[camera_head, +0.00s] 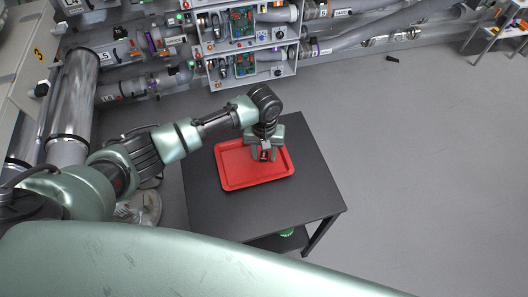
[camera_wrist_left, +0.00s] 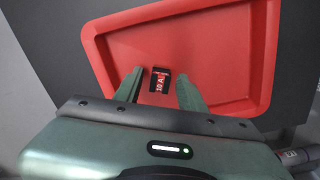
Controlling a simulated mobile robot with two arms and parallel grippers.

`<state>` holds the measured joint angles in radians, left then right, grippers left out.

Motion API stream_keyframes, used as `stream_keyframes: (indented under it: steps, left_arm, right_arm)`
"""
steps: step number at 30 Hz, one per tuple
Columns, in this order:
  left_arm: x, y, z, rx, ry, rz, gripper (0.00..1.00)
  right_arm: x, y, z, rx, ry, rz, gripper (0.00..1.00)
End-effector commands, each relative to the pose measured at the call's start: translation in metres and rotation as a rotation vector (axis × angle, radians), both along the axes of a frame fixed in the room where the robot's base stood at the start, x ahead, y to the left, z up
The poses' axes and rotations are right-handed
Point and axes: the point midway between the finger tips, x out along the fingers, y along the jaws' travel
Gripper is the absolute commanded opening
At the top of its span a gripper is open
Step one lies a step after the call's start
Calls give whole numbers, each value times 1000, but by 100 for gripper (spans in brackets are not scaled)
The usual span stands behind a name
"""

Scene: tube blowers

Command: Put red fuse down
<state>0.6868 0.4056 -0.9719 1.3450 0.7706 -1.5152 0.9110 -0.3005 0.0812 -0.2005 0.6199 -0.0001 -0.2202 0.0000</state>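The red fuse (camera_wrist_left: 160,81) is a small black block with a red label that seems to read "10 A". In the left wrist view it is in the red tray (camera_wrist_left: 215,40), between the fingertips of my left gripper (camera_wrist_left: 159,88), with a gap on each side. The gripper is open. In the head view my left gripper (camera_head: 265,155) points down over the right part of the tray (camera_head: 236,184), and the fuse shows only as a small dark and red patch between its fingers. My right gripper is not in view.
The tray lies on a black table (camera_head: 300,197) and is otherwise empty. A shelf of circuit panels (camera_head: 244,40) and large pipes stand behind. A green object (camera_head: 287,232) shows on the table's lower level. Open grey floor is on the right.

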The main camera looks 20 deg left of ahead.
Motion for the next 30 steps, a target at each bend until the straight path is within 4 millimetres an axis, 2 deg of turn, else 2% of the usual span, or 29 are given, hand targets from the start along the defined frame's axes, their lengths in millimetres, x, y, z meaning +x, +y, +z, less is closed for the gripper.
stream_keyframes:
  steps: [11, 14, 24, 30]
  left_arm:
    - [1, 0, 5, -2, -2, 1, 40]
    - [2, 0, 18, -2, -5, 1, 40]
    - [2, 0, 88, -2, -5, 0, 40]
    - [1, 0, 114, -2, -2, 2, 40]
  right_arm:
    - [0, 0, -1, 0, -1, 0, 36]
    - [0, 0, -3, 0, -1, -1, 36]
    - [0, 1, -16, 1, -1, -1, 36]
    - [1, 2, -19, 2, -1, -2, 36]
